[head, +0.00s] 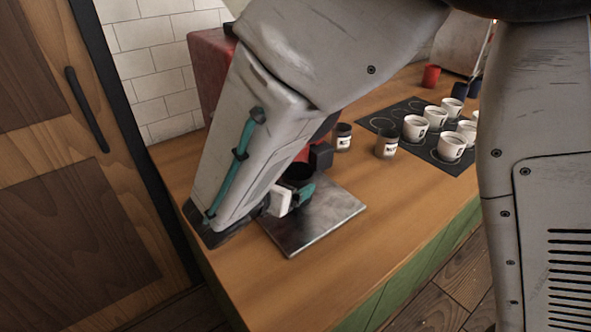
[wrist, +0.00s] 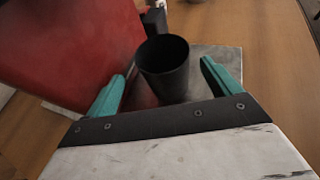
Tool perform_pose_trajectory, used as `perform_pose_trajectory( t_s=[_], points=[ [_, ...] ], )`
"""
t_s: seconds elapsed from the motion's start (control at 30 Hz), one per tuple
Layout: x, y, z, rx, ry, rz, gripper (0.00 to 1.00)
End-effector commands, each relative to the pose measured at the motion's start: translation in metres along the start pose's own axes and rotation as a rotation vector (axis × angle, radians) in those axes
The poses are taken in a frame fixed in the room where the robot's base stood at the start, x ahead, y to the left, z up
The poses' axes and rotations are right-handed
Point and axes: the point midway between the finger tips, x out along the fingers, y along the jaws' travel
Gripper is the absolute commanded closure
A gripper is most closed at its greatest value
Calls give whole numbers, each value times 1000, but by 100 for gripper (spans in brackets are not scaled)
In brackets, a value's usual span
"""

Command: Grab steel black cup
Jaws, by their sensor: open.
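The black cup (wrist: 163,70) stands on a metal plate (wrist: 208,62) in the wrist view. My gripper (wrist: 166,82) is open, with one teal finger on each side of the cup. There is a gap between the cup and each finger. In the head view the black cup (head: 298,173) shows only in part, behind my gripper (head: 291,192) and near the left part of the metal plate (head: 315,218).
A red machine (head: 207,62) stands behind the plate, close to my arm. Two labelled dark jars (head: 386,146) stand to the right. Several white cups (head: 451,147) stand on a black mat (head: 425,147). The wooden counter's front is clear.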

Motion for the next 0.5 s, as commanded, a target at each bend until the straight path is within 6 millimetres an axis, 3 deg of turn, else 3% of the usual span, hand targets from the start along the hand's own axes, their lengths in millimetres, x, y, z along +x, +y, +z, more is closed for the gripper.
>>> perform_pose_trajectory(
  t_s=[0.3, 0.5],
  points=[
    [45, -6, -1, 2, 0, -4, 11],
    [53, -6, -1, 3, 1, -1, 11]
  ],
)
